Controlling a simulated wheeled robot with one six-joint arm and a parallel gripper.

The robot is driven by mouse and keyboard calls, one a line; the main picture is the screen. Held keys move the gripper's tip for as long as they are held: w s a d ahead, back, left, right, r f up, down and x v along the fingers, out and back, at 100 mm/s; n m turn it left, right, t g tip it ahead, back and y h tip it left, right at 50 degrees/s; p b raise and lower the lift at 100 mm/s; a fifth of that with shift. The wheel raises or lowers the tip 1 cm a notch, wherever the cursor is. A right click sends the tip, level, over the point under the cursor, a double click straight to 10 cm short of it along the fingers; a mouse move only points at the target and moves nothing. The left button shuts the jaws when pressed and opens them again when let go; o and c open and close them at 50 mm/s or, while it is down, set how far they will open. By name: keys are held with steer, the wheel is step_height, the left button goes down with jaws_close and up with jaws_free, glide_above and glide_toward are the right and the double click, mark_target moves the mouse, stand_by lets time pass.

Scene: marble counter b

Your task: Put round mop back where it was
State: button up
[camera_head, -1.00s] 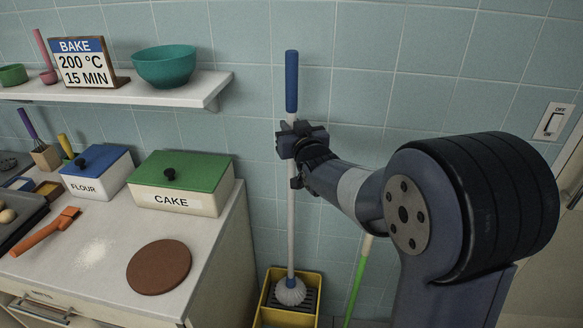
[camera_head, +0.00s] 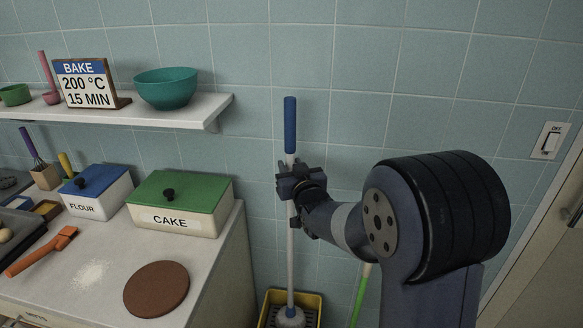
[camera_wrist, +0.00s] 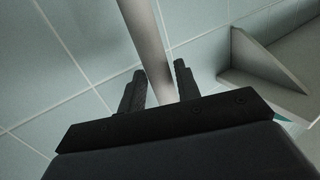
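The round mop has a blue grip (camera_head: 290,125), a pale pole and a round light head (camera_head: 291,317) at the bottom. It stands upright in front of the tiled wall. My gripper (camera_head: 291,184) is shut on the pole just below the blue grip. In the wrist view the pole (camera_wrist: 146,35) runs between the two fingers (camera_wrist: 160,85). The yellow bucket (camera_head: 314,299) with a dark grate is on the floor beneath. The mop head overlaps the bucket in view; I cannot tell whether it touches the grate. The bottom frame edge cuts off the bucket's front.
A green pole (camera_head: 361,293) leans by the wall right of the bucket. The counter (camera_head: 208,270) with a CAKE box (camera_head: 170,218) is close on the left. A shelf (camera_head: 190,112) holding a teal bowl (camera_head: 166,89) hangs above it. A door (camera_head: 540,245) is at right.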

steer(key=shift+o, duration=1.2)
steer(key=shift+s+r, duration=0.1)
steer(key=shift+r, duration=0.05)
steer(key=b+v, duration=0.2)
steer(key=v, duration=0.9)
steer(key=shift+s, duration=0.4)
steer(key=shift+w+d, duration=0.1)
steer(key=p+x, duration=0.2)
steer(key=x, duration=0.9)
steer(key=shift+w, duration=0.35)
steer(key=shift+w+f, duration=0.1)
steer(key=shift+f, duration=0.15)
steer(key=shift+r, duration=0.2)
